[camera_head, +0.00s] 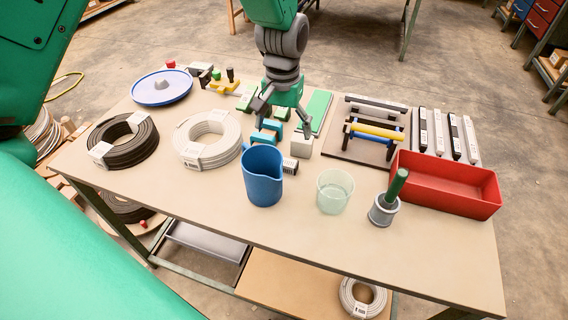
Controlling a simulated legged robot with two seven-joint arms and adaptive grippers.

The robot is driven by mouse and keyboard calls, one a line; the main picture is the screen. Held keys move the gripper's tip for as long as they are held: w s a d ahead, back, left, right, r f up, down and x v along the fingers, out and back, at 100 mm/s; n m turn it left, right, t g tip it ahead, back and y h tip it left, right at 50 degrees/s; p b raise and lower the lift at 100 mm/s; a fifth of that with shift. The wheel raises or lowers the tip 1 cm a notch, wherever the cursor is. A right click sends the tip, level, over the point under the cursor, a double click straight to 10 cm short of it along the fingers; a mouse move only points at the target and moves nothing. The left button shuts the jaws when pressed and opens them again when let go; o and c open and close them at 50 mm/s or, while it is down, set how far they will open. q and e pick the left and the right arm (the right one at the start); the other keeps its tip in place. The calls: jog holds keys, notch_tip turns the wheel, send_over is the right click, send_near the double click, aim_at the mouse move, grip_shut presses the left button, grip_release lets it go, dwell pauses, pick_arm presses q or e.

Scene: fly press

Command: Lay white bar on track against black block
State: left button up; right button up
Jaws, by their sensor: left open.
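My left gripper (279,118) hangs open over the back middle of the table, above small teal and green blocks, with nothing visible between its fingers. Several long bars lie side by side at the right, including a white bar (439,133), another white bar (471,140) and a black bar (455,137). Left of them is a dark base board (345,150) with raised dark rails, a yellow bar (375,131) and a blue bar across it. I cannot tell for sure which part is the track or the black block. My right gripper is out of view.
A red tray (445,196), a clear beaker (334,190), a blue jug (262,176) and a grey pot with a green handle (385,205) stand along the front. Cable coils (207,139) and a blue-rimmed disc (161,87) occupy the left. The front edge is clear.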

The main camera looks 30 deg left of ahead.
pick_arm(q)
notch_tip(320, 180, down, 6)
jog(key=shift+d+r, duration=0.15)
jog(key=shift+r, duration=0.1)
jog(key=shift+s+d+f+b, duration=0.15)
jog(key=shift+f+b, duration=0.1)
jog(key=shift+f, duration=1.15)
jog(key=shift+s+f+b, duration=0.1)
jog(key=shift+f+b, duration=0.15)
jog(key=shift+f, duration=1.1)
jog(key=shift+c, duration=0.3)
jog(key=c, duration=1.2)
jog(key=shift+c, duration=0.2)
